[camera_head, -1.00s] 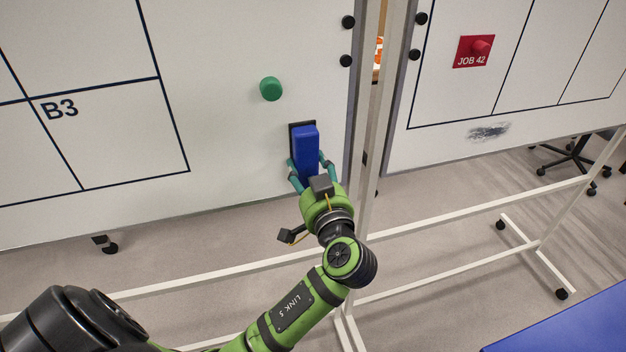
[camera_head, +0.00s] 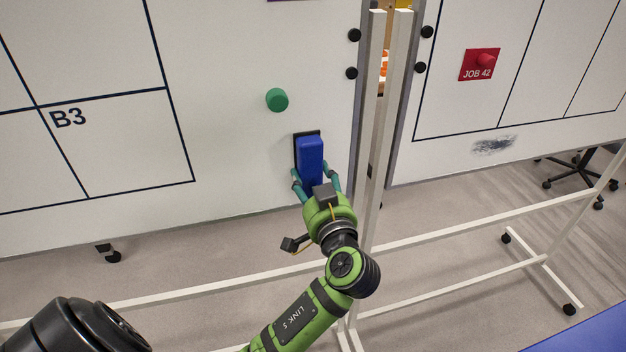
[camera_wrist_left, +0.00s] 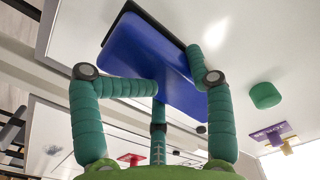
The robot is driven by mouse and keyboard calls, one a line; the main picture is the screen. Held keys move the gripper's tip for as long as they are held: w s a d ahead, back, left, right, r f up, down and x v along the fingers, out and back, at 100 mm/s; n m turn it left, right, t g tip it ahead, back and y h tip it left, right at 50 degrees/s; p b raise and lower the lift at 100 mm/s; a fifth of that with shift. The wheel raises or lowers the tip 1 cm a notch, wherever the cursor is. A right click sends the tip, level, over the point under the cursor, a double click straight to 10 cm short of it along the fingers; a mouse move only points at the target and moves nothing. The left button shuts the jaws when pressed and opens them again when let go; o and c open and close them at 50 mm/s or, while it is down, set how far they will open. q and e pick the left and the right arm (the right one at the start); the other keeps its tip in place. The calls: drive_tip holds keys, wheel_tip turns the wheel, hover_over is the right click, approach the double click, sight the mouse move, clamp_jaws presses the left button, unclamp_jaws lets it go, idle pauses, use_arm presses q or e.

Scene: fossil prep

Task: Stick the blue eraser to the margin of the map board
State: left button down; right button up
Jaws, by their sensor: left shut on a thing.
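The blue eraser (camera_head: 311,160) is upright at the lower right margin of the left board, the map board (camera_head: 235,150) with the B3 grid. Its dark backing faces the board; I cannot tell whether it touches all along. My left gripper (camera_head: 315,184) is shut on the eraser from below, with teal fingers at its sides. In the left wrist view, the fingers (camera_wrist_left: 178,85) hold the blue eraser (camera_wrist_left: 150,58), and its dark pad lies close to the white surface. My right gripper is not in view.
A green round magnet (camera_head: 277,100) sits above and left of the eraser. A second board (camera_head: 440,150) to the right carries a red JOB 42 card (camera_head: 479,65) and a dark smudge (camera_head: 493,145). White frame posts (camera_head: 380,140) stand between the boards.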

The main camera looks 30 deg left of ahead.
sight(314, 182)
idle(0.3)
use_arm(q)
drive_tip(key=c, duration=1.3)
unclamp_jaws()
drive_tip(key=shift+c, duration=0.2)
drive_tip(key=shift+x, duration=0.75)
drive_tip(key=o, duration=1.2)
drive_tip(key=shift+b+v, duration=0.7)
drive_tip(key=shift+v, duration=2.4)
drive_tip(key=shift+s+d, duration=0.3)
drive_tip(key=shift+d, duration=0.05)
